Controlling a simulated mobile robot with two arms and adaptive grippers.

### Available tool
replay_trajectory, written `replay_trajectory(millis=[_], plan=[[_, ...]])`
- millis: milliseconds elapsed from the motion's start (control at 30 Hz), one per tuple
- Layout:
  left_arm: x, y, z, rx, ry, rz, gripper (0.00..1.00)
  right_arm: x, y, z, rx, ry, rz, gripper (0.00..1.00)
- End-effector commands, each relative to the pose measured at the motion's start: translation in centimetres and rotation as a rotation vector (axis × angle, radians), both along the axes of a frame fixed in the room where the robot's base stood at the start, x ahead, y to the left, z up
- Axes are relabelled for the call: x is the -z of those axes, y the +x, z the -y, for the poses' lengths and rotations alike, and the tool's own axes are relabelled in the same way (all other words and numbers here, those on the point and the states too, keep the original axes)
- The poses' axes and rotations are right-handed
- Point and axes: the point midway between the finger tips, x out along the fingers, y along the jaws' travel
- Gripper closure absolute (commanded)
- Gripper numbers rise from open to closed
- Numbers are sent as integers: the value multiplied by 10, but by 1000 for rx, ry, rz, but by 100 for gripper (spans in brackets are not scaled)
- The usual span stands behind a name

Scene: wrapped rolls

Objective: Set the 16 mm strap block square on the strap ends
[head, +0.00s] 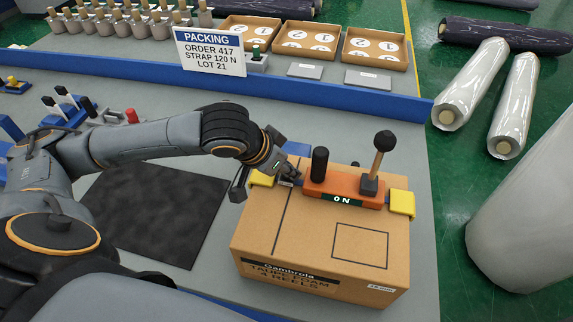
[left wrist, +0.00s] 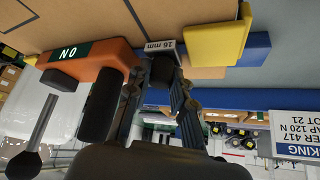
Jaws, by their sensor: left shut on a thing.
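The strap block, marked "16 mm" (left wrist: 161,45), is between the fingers of my left gripper (head: 288,173). It sits at the left end of an orange strapping tool (head: 340,186) whose display reads ON. The tool lies on top of a cardboard box (head: 320,240). A blue strap (left wrist: 257,48) runs over yellow edge guards, one on the left (head: 262,179) and one on the right (head: 402,203). The block is low over the box top between tool and left guard. The strap ends are hidden by the block and fingers; I cannot tell whether it touches them. My right gripper is out of view.
The tool's black grip (head: 319,163) and knobbed lever (head: 377,160) stand up close to my left gripper. A dark mat (head: 155,215) lies left of the box. A packing sign (head: 210,52) and a blue ledge (head: 340,98) are behind. Wrapped rolls (head: 470,85) lie on the floor at right.

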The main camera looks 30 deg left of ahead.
Motion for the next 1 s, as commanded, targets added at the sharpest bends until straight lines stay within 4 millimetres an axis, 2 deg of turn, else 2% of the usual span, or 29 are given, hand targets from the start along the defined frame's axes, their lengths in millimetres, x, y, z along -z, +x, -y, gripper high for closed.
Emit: replay_trajectory(millis=[200, 233, 333, 700, 1000], plan=[[4, 0, 0, 1, 0, -1, 100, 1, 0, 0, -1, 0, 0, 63], [3, 0, 0, 1, -1, 0, 71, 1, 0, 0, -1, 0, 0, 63], [3, 0, 0, 1, 0, -1, 51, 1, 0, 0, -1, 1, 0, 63], [1, -2, 0, 0, 0, 0, 51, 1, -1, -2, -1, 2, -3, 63], [-37, -24, -10, -2, 2, 2, 51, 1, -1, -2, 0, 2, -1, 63]])
